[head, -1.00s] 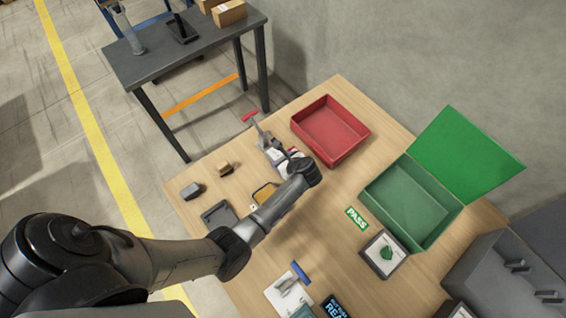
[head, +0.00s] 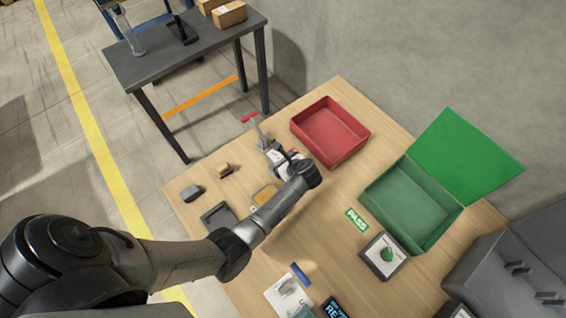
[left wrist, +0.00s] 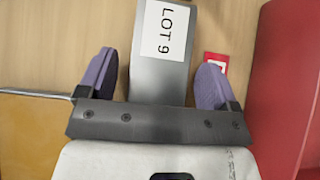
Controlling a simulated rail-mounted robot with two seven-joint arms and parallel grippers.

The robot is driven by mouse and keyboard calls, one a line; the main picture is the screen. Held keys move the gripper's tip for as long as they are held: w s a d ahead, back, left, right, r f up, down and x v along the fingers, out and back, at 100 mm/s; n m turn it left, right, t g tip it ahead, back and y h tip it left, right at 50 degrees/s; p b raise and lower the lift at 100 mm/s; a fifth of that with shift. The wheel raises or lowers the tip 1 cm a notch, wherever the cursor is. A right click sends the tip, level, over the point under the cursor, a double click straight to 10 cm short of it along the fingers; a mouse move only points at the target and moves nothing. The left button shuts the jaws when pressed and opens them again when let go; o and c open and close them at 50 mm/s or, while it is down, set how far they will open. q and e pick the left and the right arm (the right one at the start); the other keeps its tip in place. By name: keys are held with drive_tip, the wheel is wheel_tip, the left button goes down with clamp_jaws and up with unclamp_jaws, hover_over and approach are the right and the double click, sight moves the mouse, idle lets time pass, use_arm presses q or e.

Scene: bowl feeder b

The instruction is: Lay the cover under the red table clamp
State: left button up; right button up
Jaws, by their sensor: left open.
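The red table clamp (head: 262,134) stands near the far left edge of the wooden table, its red handle raised. My left gripper (left wrist: 163,82) is open, just beside the clamp in the head view (head: 277,154), partly hidden by my wrist. In the left wrist view a grey piece labelled LOT 9 (left wrist: 160,50) lies between its two purple-padded fingers, with room beside each finger. I cannot tell for certain whether this grey piece is the cover, or how high the fingers are above it. My right gripper is not in view.
A red bin (head: 309,112) stands right of the gripper. A green lidded bin (head: 382,207), dark tray (head: 207,217), orange piece (head: 264,194), brown block (head: 224,168) and grey block (head: 192,191) are on the table. A blue-handled clamp (head: 300,274) is at the front.

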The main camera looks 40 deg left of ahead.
use_arm(q)
drive_tip(key=shift+d+r+p, duration=0.1)
drive_tip(key=shift+r+p, duration=0.2)
drive_tip(key=shift+r, duration=0.1)
drive_tip(key=p+v, duration=1)
drive_tip(key=v, duration=0.1)
drive_tip(key=shift+d, duration=0.3)
drive_tip(key=shift+r, duration=0.1)
drive_tip(key=s+a+r+n+h, duration=0.1)
drive_tip(key=s+a+n+h, duration=0.1)
drive_tip(key=s+n, duration=0.4)
drive_tip(key=s+a+r+n+h, duration=0.1)
drive_tip(key=s+a+n+h, duration=0.1)
drive_tip(key=s+n, duration=0.45)
drive_tip(key=s+d+r+n+t+h, duration=0.1)
drive_tip(key=s+d+r+n+h, duration=0.1)
drive_tip(key=s+r, duration=0.4)
drive_tip(key=s+d+r+n+t+h, duration=0.1)
drive_tip(key=s+d+r+n+h, duration=0.1)
drive_tip(key=s+r, duration=0.4)
drive_tip(key=s+n+h, duration=0.1)
drive_tip(key=s, duration=0.1)
drive_tip(key=shift+s+d, duration=0.25)
drive_tip(key=shift+d, duration=0.15)
